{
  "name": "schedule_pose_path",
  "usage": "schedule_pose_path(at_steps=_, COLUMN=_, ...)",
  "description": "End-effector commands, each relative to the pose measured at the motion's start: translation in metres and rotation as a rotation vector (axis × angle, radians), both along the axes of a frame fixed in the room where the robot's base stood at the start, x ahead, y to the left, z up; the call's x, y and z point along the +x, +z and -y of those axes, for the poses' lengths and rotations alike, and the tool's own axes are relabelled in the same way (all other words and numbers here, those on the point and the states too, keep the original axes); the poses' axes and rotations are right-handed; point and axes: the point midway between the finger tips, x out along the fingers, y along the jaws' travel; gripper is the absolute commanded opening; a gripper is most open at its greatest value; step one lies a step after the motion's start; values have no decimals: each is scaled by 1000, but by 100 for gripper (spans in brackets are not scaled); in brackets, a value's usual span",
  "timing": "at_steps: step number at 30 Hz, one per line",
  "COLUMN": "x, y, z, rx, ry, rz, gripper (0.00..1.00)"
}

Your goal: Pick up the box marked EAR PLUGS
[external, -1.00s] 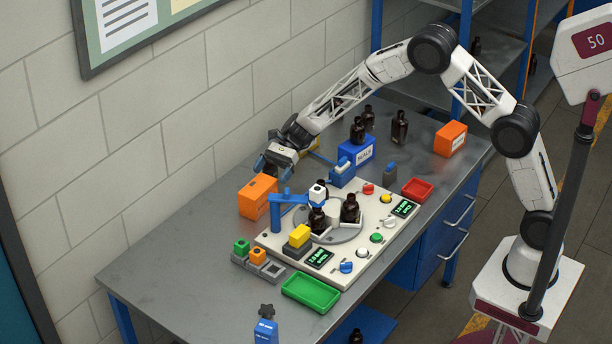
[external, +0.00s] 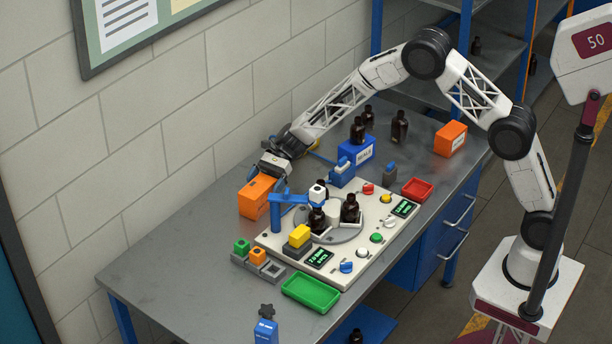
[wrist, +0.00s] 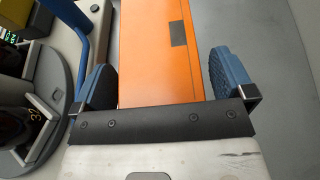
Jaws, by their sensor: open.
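An orange box (external: 256,198) stands on the bench near the wall, left of the blue post on the white panel. Its marking cannot be read. My gripper (external: 268,181) is right at the top of this box in the external view, where its fingers are hard to make out. In the wrist view, my open gripper (wrist: 161,68) has one blue finger on each side of the orange box (wrist: 150,50), with a gap on the right. A second orange box (external: 450,139) with a white label stands at the bench's far right; its text is too small to read.
The white panel (external: 285,247) carries a turntable with dark bottles, buttons and displays. Its blue post (external: 276,214) stands close to the near orange box. A blue box (external: 357,153) stands behind. The bench (external: 175,250) is clear at left.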

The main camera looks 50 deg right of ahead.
Motion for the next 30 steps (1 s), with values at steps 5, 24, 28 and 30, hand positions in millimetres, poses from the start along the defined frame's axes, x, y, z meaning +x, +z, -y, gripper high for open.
schedule_pose_path(at_steps=5, x=0, y=0, z=0, rx=0, ry=0, rz=0, gripper=79)
schedule_pose_path(at_steps=24, x=0, y=10, z=0, rx=0, ry=0, rz=1, gripper=48)
schedule_pose_path(at_steps=28, x=0, y=23, z=0, rx=1, ry=0, rz=3, gripper=48)
schedule_pose_path(at_steps=30, x=0, y=32, z=0, rx=0, ry=1, rz=3, gripper=48)
